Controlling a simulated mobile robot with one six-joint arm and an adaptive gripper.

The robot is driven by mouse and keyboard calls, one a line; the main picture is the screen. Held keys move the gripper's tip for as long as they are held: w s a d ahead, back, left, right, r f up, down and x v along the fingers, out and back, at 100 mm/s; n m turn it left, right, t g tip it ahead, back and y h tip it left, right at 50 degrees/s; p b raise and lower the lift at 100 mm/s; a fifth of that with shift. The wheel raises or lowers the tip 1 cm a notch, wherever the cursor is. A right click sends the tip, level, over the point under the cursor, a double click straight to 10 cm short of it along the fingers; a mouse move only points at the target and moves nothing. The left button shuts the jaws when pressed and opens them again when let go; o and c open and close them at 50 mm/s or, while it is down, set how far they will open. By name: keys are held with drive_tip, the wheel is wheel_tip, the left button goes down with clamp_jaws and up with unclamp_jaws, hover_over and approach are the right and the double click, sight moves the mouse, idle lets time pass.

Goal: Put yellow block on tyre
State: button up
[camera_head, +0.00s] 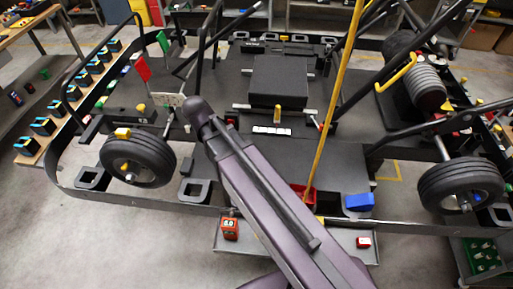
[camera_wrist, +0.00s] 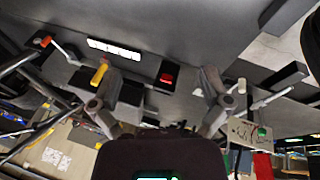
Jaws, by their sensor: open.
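A second tyre (camera_head: 461,185) is at the right. Another small yellow piece (camera_head: 277,113) stands near the middle of the kart. In the wrist view a yellow piece (camera_wrist: 99,74) is close to the left finger. My gripper (camera_wrist: 158,92) is open, its fingers wide apart, with nothing held between them. In the head view my arm crosses the middle and my gripper's fingers cannot be made out.
A slanted yellow pole (camera_head: 335,100) and black kart bars stand near my arm. A blue block (camera_head: 360,202) and a red tray (camera_head: 303,194) are on the kart's front. Floor at the lower left is clear.

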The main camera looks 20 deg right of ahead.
drive_tip(key=s+d+f+n+g+y, duration=0.1)
drive_tip(key=s+d+y, duration=0.2)
drive_tip(key=s+d, duration=0.4)
drive_tip(key=shift+d+n+g+y, duration=0.3)
drive_tip(key=shift+d+n+g, duration=0.1)
drive_tip(key=shift+d, duration=1.55)
drive_tip(key=shift+f, duration=0.1)
